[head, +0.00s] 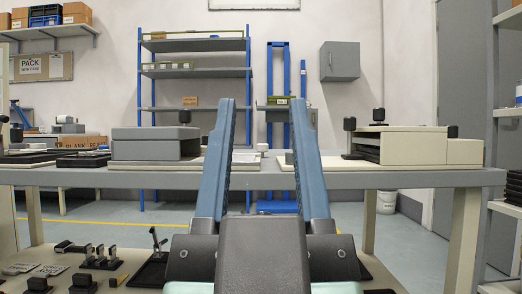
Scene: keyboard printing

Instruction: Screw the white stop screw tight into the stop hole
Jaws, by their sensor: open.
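My gripper (262,103) fills the middle of the head view, its two long blue fingers spread wide apart and pointing up and forward. I cannot make out the white stop screw or the stop hole in this view. A grey box-shaped unit (155,144) sits on the workbench left of my gripper. A cream unit (412,145) with a dark knob stands on the bench to the right. My fingers and the gripper body hide part of the bench.
The grey-edged workbench (400,180) crosses the view. Dark flat parts and a brown box (80,142) lie at its left. A lower surface at the bottom left holds several small black tools (100,257). Blue-framed shelving (195,73) stands behind. A shelf post (490,130) is at right.

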